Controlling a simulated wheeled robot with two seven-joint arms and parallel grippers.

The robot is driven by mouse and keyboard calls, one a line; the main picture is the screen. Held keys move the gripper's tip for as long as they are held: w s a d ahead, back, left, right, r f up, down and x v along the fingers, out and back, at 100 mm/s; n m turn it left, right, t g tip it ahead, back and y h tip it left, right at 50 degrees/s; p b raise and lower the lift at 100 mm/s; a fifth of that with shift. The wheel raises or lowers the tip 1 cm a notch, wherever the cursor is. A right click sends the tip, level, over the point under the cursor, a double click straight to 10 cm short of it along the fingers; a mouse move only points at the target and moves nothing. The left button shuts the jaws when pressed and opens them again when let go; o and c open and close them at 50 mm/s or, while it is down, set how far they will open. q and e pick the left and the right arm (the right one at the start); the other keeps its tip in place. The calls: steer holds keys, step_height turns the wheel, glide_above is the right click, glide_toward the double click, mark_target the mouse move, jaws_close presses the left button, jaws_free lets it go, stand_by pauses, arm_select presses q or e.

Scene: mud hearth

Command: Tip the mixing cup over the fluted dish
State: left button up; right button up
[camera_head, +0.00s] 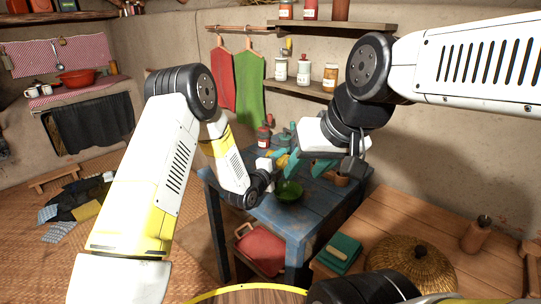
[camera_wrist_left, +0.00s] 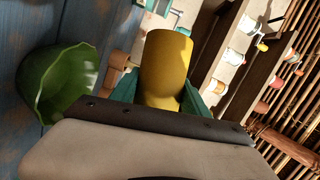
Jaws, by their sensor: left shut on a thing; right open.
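The yellow mixing cup (camera_wrist_left: 166,72) is between the teal fingers of my left gripper (camera_wrist_left: 168,92), which is shut on it. In the left wrist view the cup's long side lies across the room's upright direction, so it looks tilted; its mouth and contents are hidden. The green fluted dish (camera_wrist_left: 58,85) is beside and below the cup, apart from it. In the head view the dish (camera_head: 288,191) sits on the blue table, and the cup (camera_head: 280,159) shows small behind it, near my left gripper (camera_head: 276,163). My right gripper (camera_head: 305,152) is open above the table.
The blue table (camera_head: 310,222) also holds a small brown pot (camera_head: 341,179) and a red bottle (camera_head: 264,138) at the back. A wooden bench (camera_head: 385,225) at the right carries a woven basket (camera_head: 410,264) and a teal book (camera_head: 338,252). A shelf (camera_head: 300,88) with jars hangs behind.

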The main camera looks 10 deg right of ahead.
arm_select(q)
steer(key=m, duration=0.1)
steer(key=m+t+h, duration=0.1)
steer(key=m, duration=0.1)
steer(key=s+r+m, duration=0.1)
steer(key=m, duration=0.1)
steer(key=shift+d+h, duration=0.3)
stand_by(1.6)
